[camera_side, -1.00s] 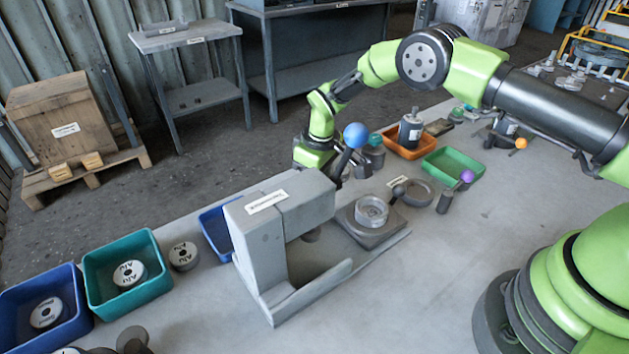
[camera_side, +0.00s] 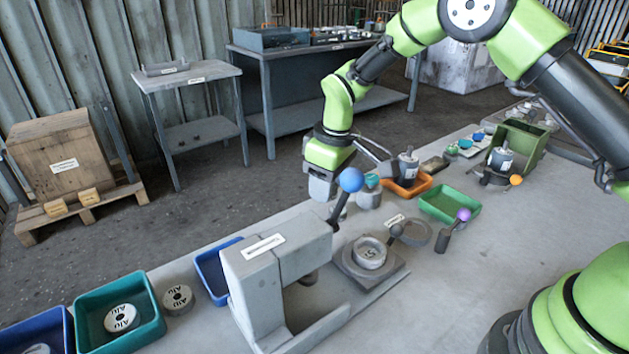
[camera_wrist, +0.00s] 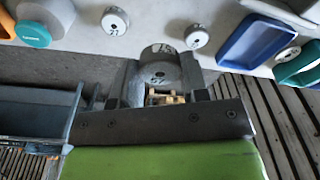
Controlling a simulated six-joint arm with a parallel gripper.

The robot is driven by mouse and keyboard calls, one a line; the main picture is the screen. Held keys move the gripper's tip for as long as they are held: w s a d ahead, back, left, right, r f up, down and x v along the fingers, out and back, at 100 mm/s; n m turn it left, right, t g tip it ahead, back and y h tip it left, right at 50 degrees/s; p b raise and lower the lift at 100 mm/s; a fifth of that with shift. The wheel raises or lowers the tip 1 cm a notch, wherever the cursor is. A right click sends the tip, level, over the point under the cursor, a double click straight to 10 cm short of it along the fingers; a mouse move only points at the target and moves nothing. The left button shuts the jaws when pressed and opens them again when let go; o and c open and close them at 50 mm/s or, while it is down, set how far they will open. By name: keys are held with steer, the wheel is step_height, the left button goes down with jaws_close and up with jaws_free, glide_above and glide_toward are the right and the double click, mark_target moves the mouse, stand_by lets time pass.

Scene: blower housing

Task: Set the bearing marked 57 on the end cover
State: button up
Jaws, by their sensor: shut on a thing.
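My gripper (camera_wrist: 160,88) is shut on a grey cylindrical bearing (camera_wrist: 158,70), marked 57 on its face, in the wrist view. In the side view my gripper (camera_side: 322,186) is raised behind the press, left of the blue lever ball; the bearing is mostly hidden there. A round light-grey part (camera_side: 369,252), likely the end cover, sits on the square plate of the press fixture, well apart from the gripper. Its top has markings that I cannot read surely.
The grey press (camera_side: 262,290) with its blue-ball lever (camera_side: 350,180) stands between gripper and camera. Beside the plate is a purple-knobbed lever (camera_side: 464,215). Trays include a green one (camera_side: 450,204) and a teal one (camera_side: 80,318). Two small marked discs lie on the table (camera_wrist: 232,75).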

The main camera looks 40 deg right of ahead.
steer(key=s+d, duration=0.1)
steer(key=s, duration=0.9)
steer(key=shift+s+d+f, duration=0.1)
steer(key=shift+f, duration=0.95)
steer(key=shift+s+f, duration=0.1)
steer(key=shift+f, duration=0.95)
steer(key=shift+f, duration=0.75)
steer(key=o, duration=1.5)
step_height(320, 180, up, 8)
steer(key=shift+f, duration=0.25)
steer(key=shift+r, duration=0.1)
